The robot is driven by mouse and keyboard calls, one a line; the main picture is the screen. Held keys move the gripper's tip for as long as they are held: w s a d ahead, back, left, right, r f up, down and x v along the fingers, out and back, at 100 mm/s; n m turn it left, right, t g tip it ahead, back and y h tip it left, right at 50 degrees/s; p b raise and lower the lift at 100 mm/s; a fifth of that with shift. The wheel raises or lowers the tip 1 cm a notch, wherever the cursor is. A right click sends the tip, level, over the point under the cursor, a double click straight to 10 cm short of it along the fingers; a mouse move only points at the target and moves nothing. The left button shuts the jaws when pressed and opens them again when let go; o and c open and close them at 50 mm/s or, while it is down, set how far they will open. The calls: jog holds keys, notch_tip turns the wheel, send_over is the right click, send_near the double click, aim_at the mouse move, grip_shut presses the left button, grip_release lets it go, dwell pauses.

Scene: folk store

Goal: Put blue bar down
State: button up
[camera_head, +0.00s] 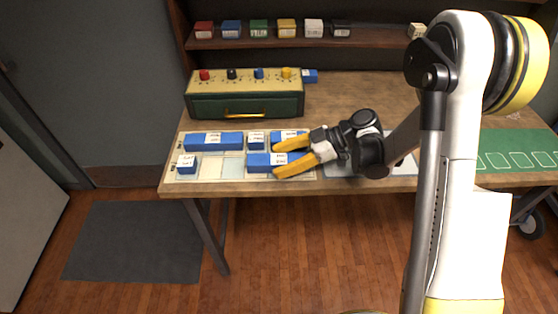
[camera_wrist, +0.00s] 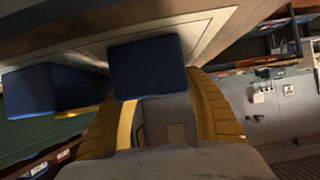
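A blue bar (camera_head: 258,163) with a white label lies along the front right of a pale board (camera_head: 232,168) on the workbench. My gripper (camera_head: 274,158) reaches in from the right, with one yellow finger on each side of this bar. In the wrist view the bar (camera_wrist: 148,68) sits between the fingers (camera_wrist: 155,105), which appear to touch both its sides. It is at or just above the board; any gap beneath is hidden. Other blue pieces are a long bar (camera_head: 212,141), a small block (camera_head: 187,165), another small block (camera_head: 256,140) and a bar (camera_head: 287,136) behind my gripper.
A green box with coloured knobs (camera_head: 245,95) stands behind the board, with a blue block (camera_head: 309,76) beside it. A shelf (camera_head: 300,43) holds several coloured boxes. A grey mat (camera_head: 345,167) lies right of the board, and a green mat (camera_head: 520,148) farther right. Pale board cells left of the bar are bare.

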jog(key=shift+r, duration=0.15)
jog(key=shift+d+r+p, duration=0.2)
jog(key=shift+r+p, duration=0.05)
jog(key=shift+p, duration=0.1)
jog(key=p+v, duration=0.3)
jog(key=v, duration=0.8)
jog(key=shift+p, duration=0.35)
jog(key=shift+d+r, duration=0.15)
jog(key=shift+d, duration=0.05)
jog(key=s+r+m+t+h, duration=0.3)
jog(key=s+r+m+h, duration=0.35)
jog(key=r+m, duration=0.3)
jog(key=s+d+r+m+t+h, duration=0.1)
jog(key=s+d+m+t+h, duration=0.1)
jog(key=s+m, duration=0.2)
jog(key=s+d+r+m+t+h, duration=0.2)
jog(key=s+d+m+h, duration=0.1)
jog(key=s, duration=0.4)
jog(key=shift+m+h, duration=0.35)
jog(key=shift+m, duration=0.3)
